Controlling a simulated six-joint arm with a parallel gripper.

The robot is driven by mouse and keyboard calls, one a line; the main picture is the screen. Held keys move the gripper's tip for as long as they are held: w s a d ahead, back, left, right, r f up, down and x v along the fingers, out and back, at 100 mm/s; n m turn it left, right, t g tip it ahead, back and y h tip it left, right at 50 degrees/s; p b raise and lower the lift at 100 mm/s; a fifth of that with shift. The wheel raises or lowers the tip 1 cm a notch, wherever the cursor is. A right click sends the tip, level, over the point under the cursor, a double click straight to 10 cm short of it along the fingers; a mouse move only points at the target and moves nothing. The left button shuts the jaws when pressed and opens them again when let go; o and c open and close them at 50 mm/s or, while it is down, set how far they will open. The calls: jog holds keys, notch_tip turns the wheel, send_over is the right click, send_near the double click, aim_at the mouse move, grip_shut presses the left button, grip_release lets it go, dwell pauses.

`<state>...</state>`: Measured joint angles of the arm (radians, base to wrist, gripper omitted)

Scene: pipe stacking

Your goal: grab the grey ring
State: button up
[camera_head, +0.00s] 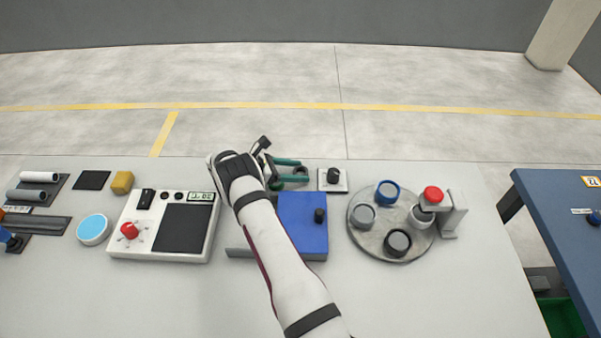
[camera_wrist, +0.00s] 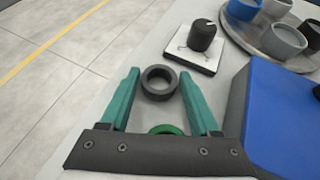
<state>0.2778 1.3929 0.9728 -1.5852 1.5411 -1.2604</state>
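The grey ring (camera_wrist: 146,90) is dark, lies flat on the white table and shows in the wrist view between the tips of my gripper's two teal fingers. My gripper (camera_wrist: 160,75) is open, with a visible gap between each finger and the ring. I cannot tell how high the fingertips are above the table. In the head view, my gripper (camera_head: 296,171) reaches over the far edge area of the table, and the grey ring (camera_head: 302,170) shows at its fingertips. A green ring (camera_wrist: 167,129) lies nearer the gripper's palm, partly hidden by it.
A black knob on a white plate (camera_head: 333,180) stands just right of the ring. A blue box (camera_head: 300,225) is close to my gripper. A round tray (camera_head: 373,245) with several cups is further right. A white control box (camera_head: 135,246) stands left.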

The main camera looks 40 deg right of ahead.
jog(key=c, duration=0.8)
